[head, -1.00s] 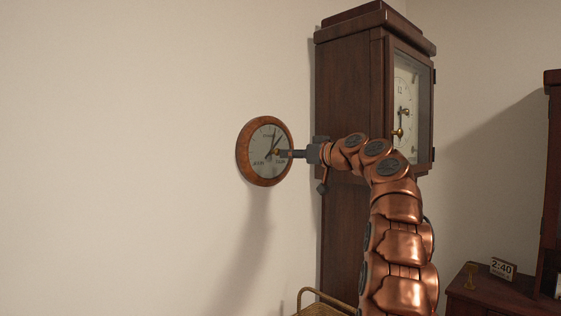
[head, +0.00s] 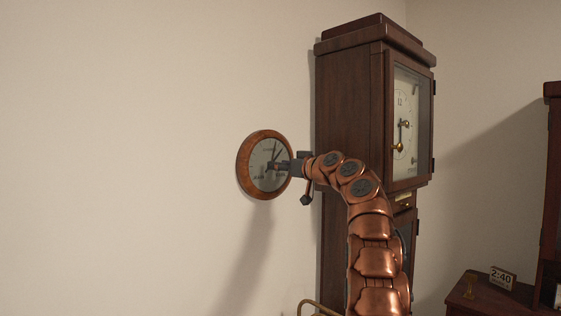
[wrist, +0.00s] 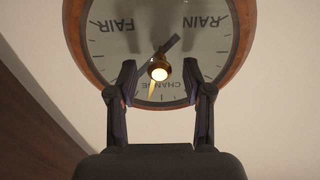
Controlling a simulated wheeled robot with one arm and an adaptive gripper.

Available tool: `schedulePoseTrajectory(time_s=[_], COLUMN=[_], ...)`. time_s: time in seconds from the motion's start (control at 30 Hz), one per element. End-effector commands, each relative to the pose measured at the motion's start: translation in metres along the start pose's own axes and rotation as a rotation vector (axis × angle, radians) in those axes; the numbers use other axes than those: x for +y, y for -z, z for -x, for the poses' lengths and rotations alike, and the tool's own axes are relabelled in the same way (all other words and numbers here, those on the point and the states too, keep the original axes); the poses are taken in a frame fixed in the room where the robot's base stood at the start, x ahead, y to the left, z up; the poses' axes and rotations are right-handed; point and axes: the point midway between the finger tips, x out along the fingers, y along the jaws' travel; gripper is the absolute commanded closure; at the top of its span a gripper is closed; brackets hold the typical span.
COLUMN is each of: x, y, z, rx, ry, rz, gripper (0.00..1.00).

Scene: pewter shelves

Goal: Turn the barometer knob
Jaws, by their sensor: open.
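The barometer (head: 245,177) is a round dial with a wooden rim, mounted on the pale wall. In the wrist view its dial (wrist: 205,45) appears upside down, with the words RAIN, FAIR and CHANGE. A brass knob (wrist: 159,73) sits at the dial's centre, with a dark hand and a gold hand around it. My gripper (wrist: 159,78) is open, with one finger on each side of the knob and a visible gap to it on both sides in the picture.
A tall dark wooden clock (head: 348,100) stands against the wall right of the barometer, close beside my arm. A low dark cabinet (head: 490,300) with a small 2:40 sign (head: 502,278) is at lower right. The wall left of the barometer is bare.

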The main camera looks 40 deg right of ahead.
Motion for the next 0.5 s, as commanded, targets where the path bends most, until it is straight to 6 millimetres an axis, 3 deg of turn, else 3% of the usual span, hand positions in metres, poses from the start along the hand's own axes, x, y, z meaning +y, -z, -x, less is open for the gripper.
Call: schedulePoseTrajectory(time_s=[0.27,0.5], x=[0.0004,0.0003], y=[-0.0011,-0.0010], z=[-0.0022,-0.0021], rx=[0.000,0.000], ry=[0.000,0.000], rz=[-0.001,0.000], gripper=[0.50,0.75])
